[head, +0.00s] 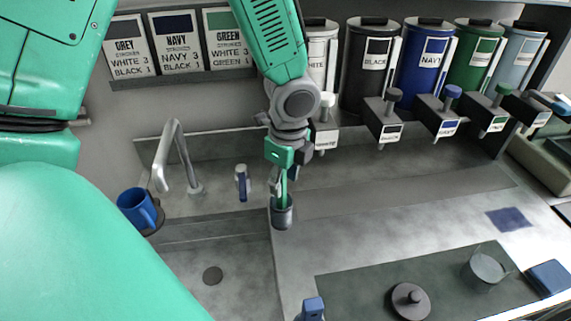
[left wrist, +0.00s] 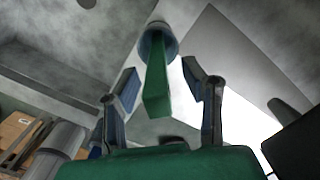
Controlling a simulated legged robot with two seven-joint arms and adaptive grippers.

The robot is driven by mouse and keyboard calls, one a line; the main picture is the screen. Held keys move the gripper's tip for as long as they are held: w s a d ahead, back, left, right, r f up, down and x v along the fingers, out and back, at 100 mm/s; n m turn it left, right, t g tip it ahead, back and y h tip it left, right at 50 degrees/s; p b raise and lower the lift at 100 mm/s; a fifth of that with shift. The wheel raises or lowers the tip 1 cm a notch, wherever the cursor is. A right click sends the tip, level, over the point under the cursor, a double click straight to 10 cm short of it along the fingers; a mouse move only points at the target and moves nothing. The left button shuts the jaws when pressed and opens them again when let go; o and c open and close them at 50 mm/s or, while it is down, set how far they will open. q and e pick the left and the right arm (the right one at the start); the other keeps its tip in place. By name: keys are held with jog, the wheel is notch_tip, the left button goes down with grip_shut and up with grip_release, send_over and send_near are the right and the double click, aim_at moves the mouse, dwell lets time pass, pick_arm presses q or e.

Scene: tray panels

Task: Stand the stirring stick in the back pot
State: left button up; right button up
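The green stirring stick (head: 284,190) stands in a small grey pot (head: 283,217) at the edge of the counter by the sink. In the left wrist view the stick (left wrist: 155,92) rises out of the pot's mouth (left wrist: 158,36) toward the camera, slightly tilted. My left gripper (head: 280,185) is right above the pot. The wrist view shows its fingers (left wrist: 160,82) spread on both sides of the stick, with gaps between. The stick's lower end is hidden inside the pot.
A tap (head: 172,155) and a blue mug (head: 137,208) are left of the pot. Dispensers (head: 370,65) line the back.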

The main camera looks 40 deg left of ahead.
pick_arm(q)
notch_tip(320, 180, up, 12)
jog(key=d, duration=0.1)
dwell(0.5)
jog(key=shift+f, duration=0.1)
dwell(0.9)
